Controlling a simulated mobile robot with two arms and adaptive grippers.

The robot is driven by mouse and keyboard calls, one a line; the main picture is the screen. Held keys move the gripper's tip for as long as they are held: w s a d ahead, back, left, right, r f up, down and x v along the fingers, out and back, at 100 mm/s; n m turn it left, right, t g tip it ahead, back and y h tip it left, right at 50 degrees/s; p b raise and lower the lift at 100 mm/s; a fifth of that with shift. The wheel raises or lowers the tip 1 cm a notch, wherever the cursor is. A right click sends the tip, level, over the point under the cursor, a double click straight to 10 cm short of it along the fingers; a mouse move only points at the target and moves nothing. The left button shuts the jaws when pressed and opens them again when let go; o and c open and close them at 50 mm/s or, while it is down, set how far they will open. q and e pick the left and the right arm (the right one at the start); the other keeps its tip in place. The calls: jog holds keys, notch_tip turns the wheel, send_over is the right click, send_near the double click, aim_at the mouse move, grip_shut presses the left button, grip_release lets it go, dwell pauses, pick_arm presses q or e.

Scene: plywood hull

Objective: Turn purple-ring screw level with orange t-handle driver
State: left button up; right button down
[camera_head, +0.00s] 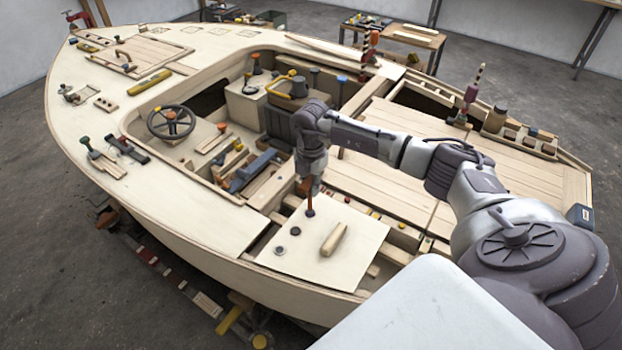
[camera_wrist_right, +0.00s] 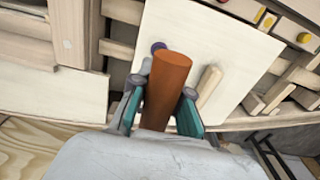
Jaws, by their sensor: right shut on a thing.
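The orange t-handle driver (camera_head: 310,202) points down at a pale panel (camera_head: 356,224) in the head view. My right gripper (camera_head: 311,183) is above the panel and shut on the driver. In the right wrist view the driver's orange handle (camera_wrist_right: 169,82) lies between the teal-sided fingers of my right gripper (camera_wrist_right: 161,112). A purple disc (camera_wrist_right: 158,46), which looks like the purple-ring screw, shows just beyond the handle. The driver's tip is hidden in the wrist view, and I cannot tell whether it touches the screw. My left gripper is not in view.
A dark round fitting (camera_head: 295,231) and another dark fitting (camera_head: 279,250) sit along the panel's left side. An open bay with a blue tool (camera_head: 254,168) and loose wood lies to the left.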

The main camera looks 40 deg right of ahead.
jog(key=shift+f+n+b, duration=0.15)
jog(key=shift+n+b, duration=0.35)
jog(key=shift+n, duration=0.4)
jog(key=n+b, duration=0.1)
jog(key=n, duration=0.2)
jog(key=n+b, duration=0.2)
jog(key=n, duration=0.4)
jog(key=shift+a, duration=0.2)
jog(key=n+b, duration=0.2)
jog(key=n, duration=0.4)
jog(key=shift+w+a, duration=0.1)
jog(key=shift+a, duration=0.05)
jog(key=n+b, duration=0.1)
jog(key=n, duration=0.3)
jog(key=shift+n, duration=0.4)
jog(key=shift+a+n+b, duration=0.1)
jog(key=shift+n+b, duration=0.2)
jog(key=shift+n, duration=0.3)
jog(key=shift+f, duration=0.15)
